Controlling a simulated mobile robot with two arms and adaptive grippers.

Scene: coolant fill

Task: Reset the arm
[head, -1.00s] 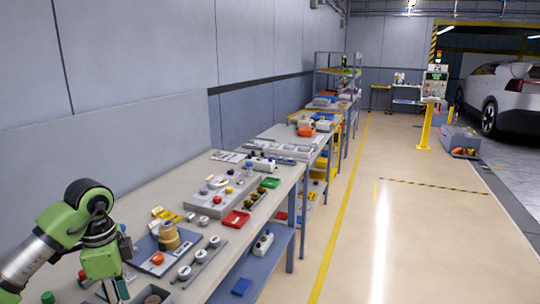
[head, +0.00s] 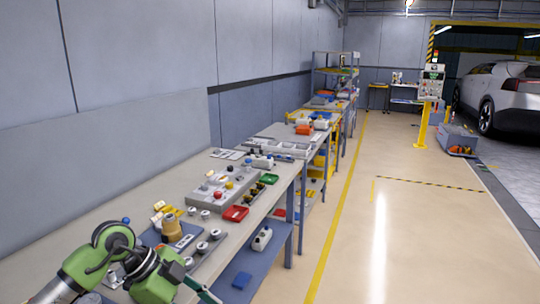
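My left arm (head: 112,238) comes in at the lower left, with green joints over the near end of the workbench (head: 130,212). Its green wrist part (head: 157,282) is low in the picture, close to the bench's front edge. A narrow dark piece reaches from it toward the bottom edge. I cannot make out the fingers, or whether they hold anything. My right arm and gripper are not in the picture.
The floor to the right (head: 420,240) is clear.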

